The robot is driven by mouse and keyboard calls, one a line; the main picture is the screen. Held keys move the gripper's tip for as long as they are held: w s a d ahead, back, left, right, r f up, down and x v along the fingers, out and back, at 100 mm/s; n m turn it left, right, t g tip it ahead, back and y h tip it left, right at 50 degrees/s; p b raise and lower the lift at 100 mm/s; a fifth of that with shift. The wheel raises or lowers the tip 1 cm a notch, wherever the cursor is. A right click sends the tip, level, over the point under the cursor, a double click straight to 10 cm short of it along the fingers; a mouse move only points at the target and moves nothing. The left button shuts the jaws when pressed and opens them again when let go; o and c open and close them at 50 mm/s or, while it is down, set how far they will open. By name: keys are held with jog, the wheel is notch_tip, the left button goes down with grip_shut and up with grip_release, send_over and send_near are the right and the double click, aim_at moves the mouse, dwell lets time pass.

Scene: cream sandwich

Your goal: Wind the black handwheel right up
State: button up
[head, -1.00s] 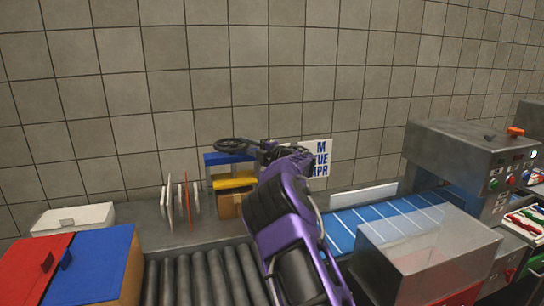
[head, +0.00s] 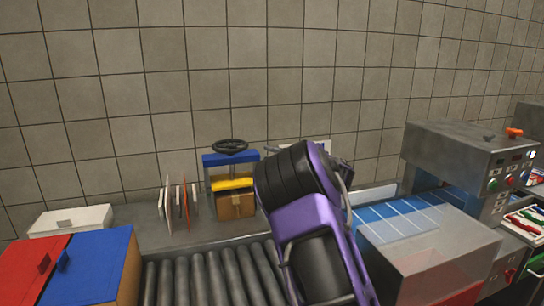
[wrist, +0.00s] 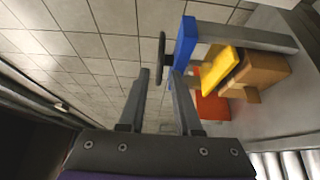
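The black handwheel (head: 230,146) lies flat above the blue crossbeam (head: 228,159) of a small press on the back counter. Under the beam are a yellow plate (head: 232,184) and a brown block (head: 236,205). In the wrist view the handwheel (wrist: 161,50) shows edge-on beside the blue beam (wrist: 186,42), ahead of my fingertips. My gripper (wrist: 160,72) is open, with nothing seen held between its fingers. In the head view my arm stands to the right of the press and mostly hides the gripper. The wheel is clear of the arm there.
Thin upright boards (head: 178,202) stand left of the press. A roller conveyor (head: 205,278) runs in front. A blue belt (head: 402,216), a clear-covered box (head: 425,255) and a grey control machine (head: 470,158) are at right. The tiled wall (head: 240,75) is behind.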

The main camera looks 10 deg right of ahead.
jog(key=m+t+h+b, duration=0.4)
jog(key=m+h+b, duration=0.1)
jog(key=h, duration=0.1)
send_near(222, 143)
jog(key=x, duration=0.6)
jog(key=p+x, duration=0.1)
jog(key=x, duration=0.2)
jog(key=shift+w+a+f, duration=0.2)
jog(key=shift+w+f, duration=0.15)
jog(key=shift+f, duration=0.05)
grip_shut()
